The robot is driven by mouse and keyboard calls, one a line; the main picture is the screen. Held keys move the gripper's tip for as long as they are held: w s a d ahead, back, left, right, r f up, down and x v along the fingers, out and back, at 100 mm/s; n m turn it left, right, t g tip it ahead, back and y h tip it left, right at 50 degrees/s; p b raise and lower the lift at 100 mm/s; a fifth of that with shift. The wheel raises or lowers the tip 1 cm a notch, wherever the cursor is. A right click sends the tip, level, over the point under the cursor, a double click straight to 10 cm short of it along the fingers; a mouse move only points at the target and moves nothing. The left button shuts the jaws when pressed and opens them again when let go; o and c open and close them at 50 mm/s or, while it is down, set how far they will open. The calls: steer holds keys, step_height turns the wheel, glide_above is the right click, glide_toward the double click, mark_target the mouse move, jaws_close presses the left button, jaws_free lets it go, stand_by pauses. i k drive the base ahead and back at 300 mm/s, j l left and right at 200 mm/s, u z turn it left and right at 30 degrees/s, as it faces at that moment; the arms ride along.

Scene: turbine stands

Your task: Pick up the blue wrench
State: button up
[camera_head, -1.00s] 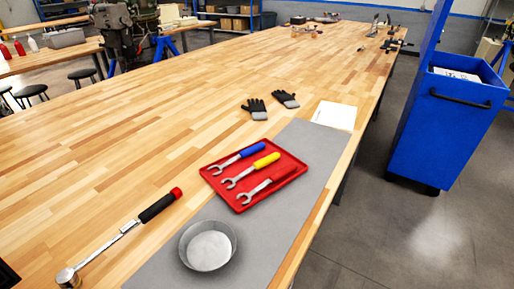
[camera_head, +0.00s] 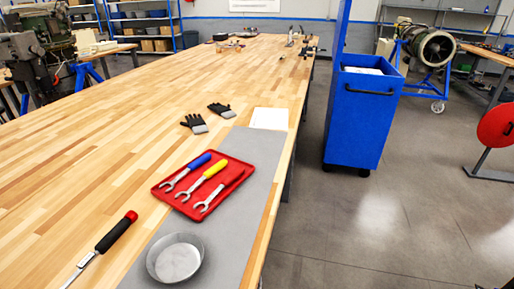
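The blue wrench (camera_head: 187,172) has a blue handle and a silver open-ended head. It lies in the red tray (camera_head: 236,163) on the workbench, farthest left of three wrenches. The yellow wrench (camera_head: 205,181) lies beside it in the middle. The red wrench (camera_head: 218,194) lies on the right, its handle close in colour to the tray. The blue wrench's handle points up and right in the picture. My gripper is not in view.
The tray rests on a grey mat (camera_head: 232,213) along the bench's right edge. A round metal dish (camera_head: 175,258), a long black-handled tool (camera_head: 114,234), gloves (camera_head: 195,123) and paper (camera_head: 269,118) lie around it. A blue cart (camera_head: 357,125) stands right on open floor.

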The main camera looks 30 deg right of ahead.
mark_target(204, 158)
steer(key=j+z, duration=0.15)
steer(key=j, duration=0.55)
steer(key=z, duration=3.35)
steer(key=l+u, duration=0.1)
steer(key=u, duration=3.2)
steer(key=i+l+u, duration=0.15)
steer(key=l, duration=0.45)
steer(key=i+l+u, duration=0.15)
steer(key=l, duration=0.5)
steer(key=i+l+u, duration=0.15)
steer(key=l, duration=0.55)
steer(key=i+l+u, duration=0.15)
steer(key=l, duration=0.55)
steer(key=i+l+u, duration=0.1)
steer(key=l, duration=0.55)
